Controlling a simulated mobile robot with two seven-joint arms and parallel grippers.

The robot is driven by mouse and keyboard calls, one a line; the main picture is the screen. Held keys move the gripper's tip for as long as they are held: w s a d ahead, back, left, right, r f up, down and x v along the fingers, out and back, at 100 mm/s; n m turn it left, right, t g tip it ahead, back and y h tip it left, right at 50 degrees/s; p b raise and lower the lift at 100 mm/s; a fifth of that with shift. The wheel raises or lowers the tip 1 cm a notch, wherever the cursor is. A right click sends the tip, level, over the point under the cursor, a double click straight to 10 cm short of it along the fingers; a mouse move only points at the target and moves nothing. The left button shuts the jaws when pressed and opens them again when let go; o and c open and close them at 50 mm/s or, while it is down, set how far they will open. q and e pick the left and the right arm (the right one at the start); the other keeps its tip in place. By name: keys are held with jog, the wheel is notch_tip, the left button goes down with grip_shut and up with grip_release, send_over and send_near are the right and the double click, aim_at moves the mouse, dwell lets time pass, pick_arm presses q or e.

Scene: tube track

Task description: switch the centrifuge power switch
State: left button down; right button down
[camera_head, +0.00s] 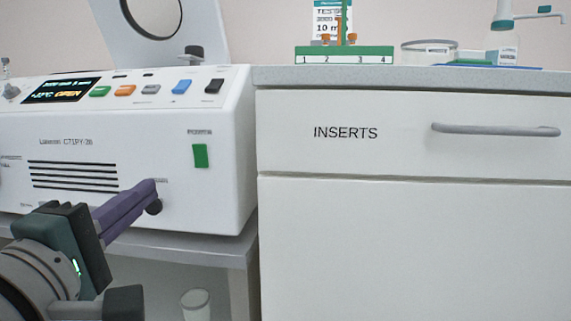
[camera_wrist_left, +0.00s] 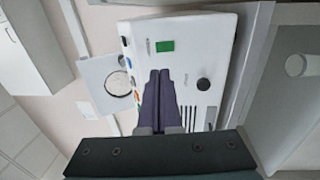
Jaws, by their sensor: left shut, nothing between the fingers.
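The white centrifuge (camera_head: 228,125) stands at the left in the head view with its lid raised. A green rectangular switch (camera_head: 201,156) is on the right of its front face under a small blurred label. It also shows in the left wrist view (camera_wrist_left: 165,46). My left gripper (camera_head: 150,188) is shut and empty, its purple fingers pointing at the front face, below and left of the switch. In the left wrist view the fingertips (camera_wrist_left: 160,74) appear just short of the switch. I cannot tell whether they touch the face. My right gripper is not in view.
A black round knob (camera_head: 154,207) is on the front face close to the fingertips. Coloured buttons (camera_head: 125,90) and a lit display (camera_head: 58,89) are above. A drawer marked INSERTS (camera_head: 400,105) is to the right. A white cup (camera_head: 195,304) stands below.

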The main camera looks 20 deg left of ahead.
aim_at(200, 150)
pick_arm(q)
jog(key=b+x, duration=0.5)
jog(key=x, duration=0.8)
jog(key=shift+f, duration=0.1)
jog(key=shift+w+b, duration=0.35)
jog(key=shift+w, duration=0.15)
